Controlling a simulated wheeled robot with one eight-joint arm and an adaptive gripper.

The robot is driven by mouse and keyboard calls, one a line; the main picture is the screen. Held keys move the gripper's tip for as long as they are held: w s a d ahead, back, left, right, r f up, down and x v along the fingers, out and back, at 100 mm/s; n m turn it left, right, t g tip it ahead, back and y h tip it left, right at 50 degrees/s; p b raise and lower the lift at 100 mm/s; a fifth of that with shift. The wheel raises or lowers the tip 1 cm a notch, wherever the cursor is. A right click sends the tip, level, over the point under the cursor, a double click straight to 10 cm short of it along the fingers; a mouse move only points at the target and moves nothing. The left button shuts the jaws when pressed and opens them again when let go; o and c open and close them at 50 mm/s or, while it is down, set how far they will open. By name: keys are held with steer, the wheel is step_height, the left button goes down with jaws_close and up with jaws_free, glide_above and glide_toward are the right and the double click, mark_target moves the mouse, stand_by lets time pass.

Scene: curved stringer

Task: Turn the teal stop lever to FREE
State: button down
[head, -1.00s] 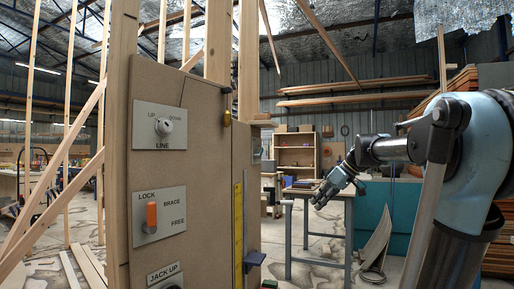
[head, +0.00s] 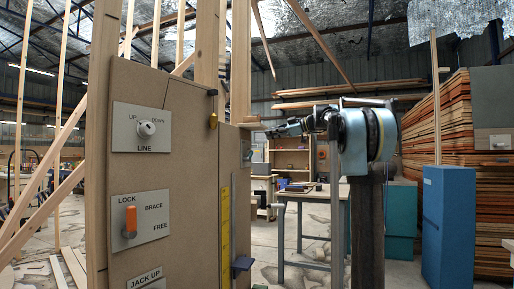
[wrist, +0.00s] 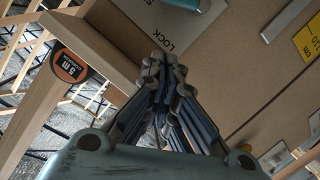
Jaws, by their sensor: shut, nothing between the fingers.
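The teal lever (wrist: 198,4) shows only in part at the top edge of the wrist view. It sits on a grey plate (wrist: 150,12) where the word LOCK can be read; other labels are out of view, so I cannot tell its setting. In the head view a small grey plate (head: 246,152) shows edge-on on the panel's side, too small to read. My gripper (wrist: 164,72) is shut and empty, its fingertips apart from the teal lever and below it in the wrist view. In the head view my gripper (head: 272,132) is just right of the panel.
The brown panel (head: 180,190) carries an orange lever (head: 130,220) at LOCK and a white LINE knob (head: 146,130). A yellow scale (head: 226,225) and blue bracket (head: 243,264) are near its edge. A blue cabinet (head: 448,225) stands right.

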glide_above(249, 156)
steer(key=d, duration=0.3)
steer(key=shift+s+a+f, duration=0.15)
steer(key=shift+f, duration=0.35)
steer(key=shift+s+a+f, duration=0.1)
steer(key=shift+f, duration=0.4)
steer(key=shift+w+a+f, duration=0.1)
steer(key=shift+w+f, duration=0.3)
steer(key=shift+f, duration=0.25)
steer(key=shift+w+a+f, duration=0.1)
steer(key=shift+w+f, duration=0.3)
steer(key=shift+f, duration=0.2)
steer(key=shift+w+d+f, duration=0.15)
steer(key=shift+w+f, duration=0.1)
steer(key=shift+f, duration=0.3)
steer(key=shift+w+d, duration=0.1)
steer(key=shift+d, duration=0.05)
